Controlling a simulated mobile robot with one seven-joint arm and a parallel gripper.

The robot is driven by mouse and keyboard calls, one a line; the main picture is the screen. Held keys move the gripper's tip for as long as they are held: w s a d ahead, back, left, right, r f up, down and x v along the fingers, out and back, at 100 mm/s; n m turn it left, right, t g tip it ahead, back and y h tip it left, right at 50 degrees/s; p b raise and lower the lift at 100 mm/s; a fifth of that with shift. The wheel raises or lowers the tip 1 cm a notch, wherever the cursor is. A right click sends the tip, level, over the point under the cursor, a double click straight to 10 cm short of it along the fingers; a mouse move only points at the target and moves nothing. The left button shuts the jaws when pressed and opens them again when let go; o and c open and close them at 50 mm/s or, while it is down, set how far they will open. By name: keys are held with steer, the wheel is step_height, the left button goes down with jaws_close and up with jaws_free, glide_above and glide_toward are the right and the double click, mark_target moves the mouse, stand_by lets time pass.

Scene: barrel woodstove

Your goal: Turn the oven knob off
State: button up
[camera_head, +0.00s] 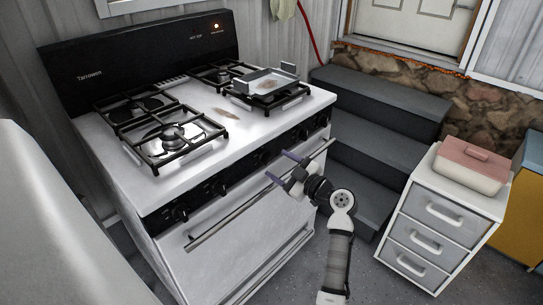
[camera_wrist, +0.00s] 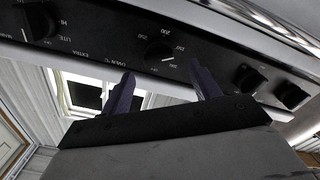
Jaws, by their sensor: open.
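The stove (camera_head: 200,160) is white with a black front strip of knobs. The oven knob (camera_wrist: 160,56) is a round black dial in the middle of the wrist view, with "OVEN °C" and temperature numbers printed around it. A white pointer line on it does not clearly show which number it marks. My gripper (camera_head: 280,166) is in front of the strip, and its purple fingers also show in the wrist view (camera_wrist: 163,72). The fingers are spread and empty, one on either side of the oven knob in the picture. Contact with the knob cannot be told.
Other knobs flank it, one at left (camera_wrist: 37,20) and two at right (camera_wrist: 268,86). The oven door handle (camera_head: 230,212) runs below the strip, close to my gripper. Grey steps (camera_head: 375,120) and a white drawer unit (camera_head: 430,220) stand to the right.

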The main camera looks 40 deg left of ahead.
mark_target(270, 160)
steer(key=shift+w+a+p, duration=0.2)
steer(key=shift+a+p, duration=0.2)
steer(key=shift+a, duration=1.65)
steer(key=shift+c, duration=0.4)
steer(key=c, duration=0.9)
